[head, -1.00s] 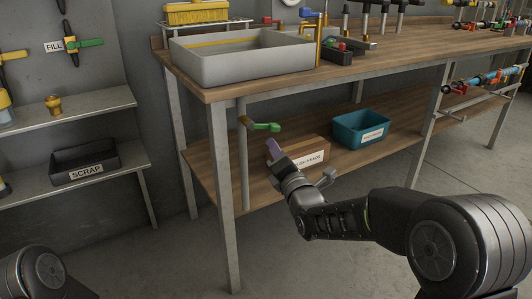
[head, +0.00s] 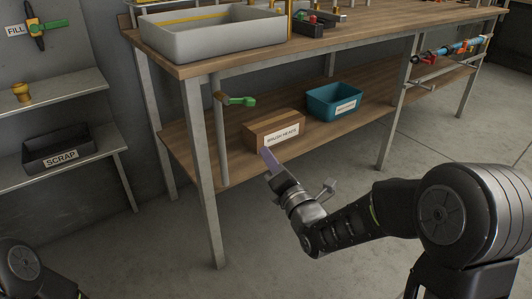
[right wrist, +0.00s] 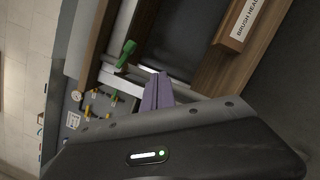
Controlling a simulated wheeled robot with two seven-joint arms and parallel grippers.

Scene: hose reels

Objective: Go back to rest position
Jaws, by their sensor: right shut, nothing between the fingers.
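My right gripper (head: 269,158) is in front of the bench's lower shelf, at the near edge by the cardboard box labelled BRUSH HEADS (head: 275,130). Its purple fingers are together with nothing between them; they also show in the right wrist view (right wrist: 157,92). In the head view the fingertips overlap the box's lower left side; I cannot tell whether they touch it. My left arm shows only as a rounded link at the lower left, and its gripper is out of view.
The workbench (head: 350,40) carries a grey sink (head: 215,38). A green-handled tap (head: 240,100) sits on a pipe below it. A teal bin (head: 335,100) stands on the lower shelf. A black SCRAP bin (head: 58,150) is on the left shelf. Floor at the front right is clear.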

